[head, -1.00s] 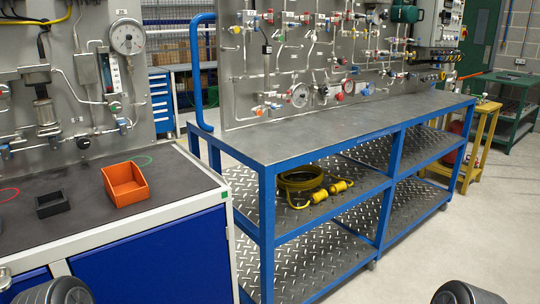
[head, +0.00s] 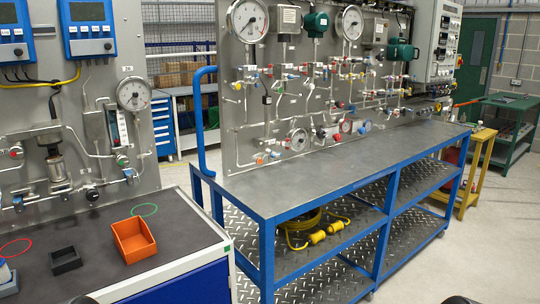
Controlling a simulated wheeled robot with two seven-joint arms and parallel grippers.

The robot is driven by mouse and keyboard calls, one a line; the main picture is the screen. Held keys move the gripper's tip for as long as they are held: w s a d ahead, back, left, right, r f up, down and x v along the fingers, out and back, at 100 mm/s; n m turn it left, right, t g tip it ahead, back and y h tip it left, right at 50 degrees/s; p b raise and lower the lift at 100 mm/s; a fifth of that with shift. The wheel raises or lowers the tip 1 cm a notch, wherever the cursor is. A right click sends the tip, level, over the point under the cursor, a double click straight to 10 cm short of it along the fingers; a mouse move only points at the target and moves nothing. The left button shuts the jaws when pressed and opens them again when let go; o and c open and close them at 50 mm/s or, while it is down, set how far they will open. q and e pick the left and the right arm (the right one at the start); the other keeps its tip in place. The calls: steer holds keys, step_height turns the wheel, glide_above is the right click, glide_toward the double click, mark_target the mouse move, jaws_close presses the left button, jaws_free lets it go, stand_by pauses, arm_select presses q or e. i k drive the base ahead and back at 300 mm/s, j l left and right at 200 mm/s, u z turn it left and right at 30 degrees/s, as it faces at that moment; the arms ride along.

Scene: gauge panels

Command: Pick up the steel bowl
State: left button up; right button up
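I cannot make out a steel bowl in this view. Neither of my grippers shows; only dark slivers of my own arms show at the bottom edge. On the dark-topped bench at the left (head: 190,232) stand an orange open bin (head: 133,240) and a small black tray (head: 65,261). The bench's left part is cut off by the picture edge.
A blue-framed steel bench (head: 300,172) with a bare top stands in the middle. A yellow cable coil (head: 300,228) lies on its shelf. Gauge panels (head: 250,100) rise behind the benches. A yellow stand (head: 478,165) is at the right. Floor at the lower right is clear.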

mark_target(56, 170)
steer(key=j+u, duration=0.15)
steer(key=u, duration=1.1)
steer(key=l+u, duration=0.25)
steer(key=l, duration=0.15)
steer(key=l+u, duration=0.25)
steer(key=l, duration=0.15)
steer(key=k+l+u, duration=0.25)
steer(key=l, duration=0.15)
steer(key=l+u, duration=0.25)
steer(key=l, duration=0.15)
steer(key=k+l+u, duration=0.2)
steer(key=l, duration=0.15)
steer(key=i+l, duration=0.05)
